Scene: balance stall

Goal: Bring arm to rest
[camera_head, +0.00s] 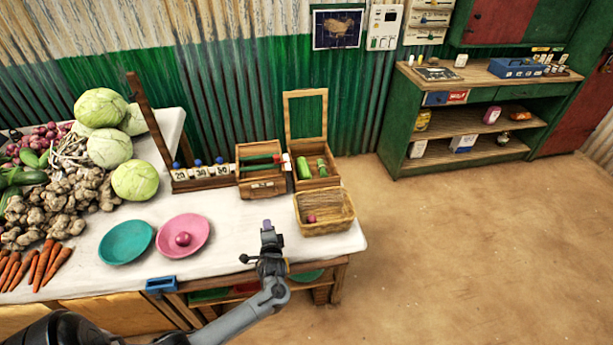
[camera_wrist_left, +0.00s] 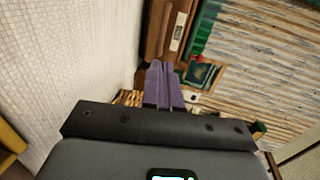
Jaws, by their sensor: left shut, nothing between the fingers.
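My left arm reaches in from the bottom left of the head view. My right gripper does not show in either view.
A pink plate (camera_head: 200,232) holds a round red thing (camera_head: 183,239); a teal plate (camera_head: 126,243) is empty. A wicker basket (camera_head: 325,226), wooden boxes (camera_head: 258,188) and vegetables (camera_head: 135,180) stand on the table. A green shelf (camera_head: 398,142) stands back right. Floor between is clear.

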